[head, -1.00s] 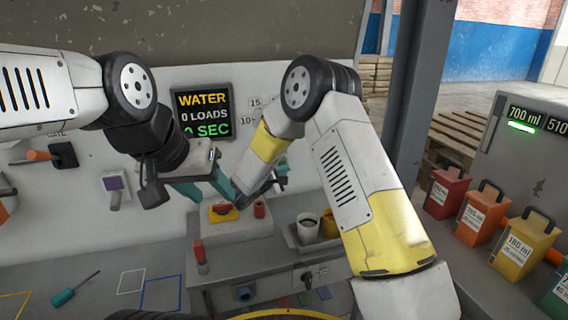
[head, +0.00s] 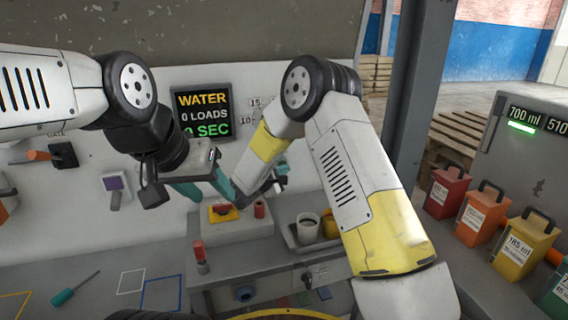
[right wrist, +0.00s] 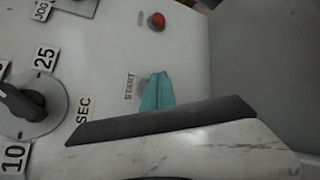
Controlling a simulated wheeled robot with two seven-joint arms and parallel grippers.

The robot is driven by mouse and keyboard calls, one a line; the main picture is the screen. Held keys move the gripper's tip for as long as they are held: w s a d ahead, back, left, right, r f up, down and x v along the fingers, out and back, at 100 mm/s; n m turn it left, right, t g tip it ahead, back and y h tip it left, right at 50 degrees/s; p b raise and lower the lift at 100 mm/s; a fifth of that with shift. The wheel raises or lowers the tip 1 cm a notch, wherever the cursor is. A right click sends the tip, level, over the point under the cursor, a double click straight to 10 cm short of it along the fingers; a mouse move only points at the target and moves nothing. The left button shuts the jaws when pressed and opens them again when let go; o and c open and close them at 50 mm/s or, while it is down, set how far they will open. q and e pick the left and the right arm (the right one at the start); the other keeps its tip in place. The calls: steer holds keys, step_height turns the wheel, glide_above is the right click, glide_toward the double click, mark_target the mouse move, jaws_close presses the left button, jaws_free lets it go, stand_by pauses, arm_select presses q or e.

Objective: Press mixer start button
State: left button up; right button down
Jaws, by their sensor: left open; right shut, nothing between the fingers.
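In the right wrist view, the START label (right wrist: 130,86) is on the pale panel, right beside the teal fingertips of my right gripper (right wrist: 156,92). The fingers are shut with nothing between them. The start button itself is not visible; the fingertips cover the spot beside the label, and I cannot tell whether they touch it. In the head view, my right gripper (head: 265,188) is at the wall panel, partly hidden by my own arms. My left gripper (head: 204,188) is open and empty, in front of the panel.
A dial (right wrist: 25,110) marked SEC and a red button (right wrist: 157,21) are near the right gripper. The display (head: 203,113) reads WATER, 0 LOADS, 0 SEC. A yellow-based red switch (head: 223,212) and cups (head: 308,228) are below. Coloured bins (head: 483,214) stand at right.

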steer(key=shift+w, duration=0.15)
steer(key=shift+w+a, duration=0.1)
steer(key=shift+w, duration=0.15)
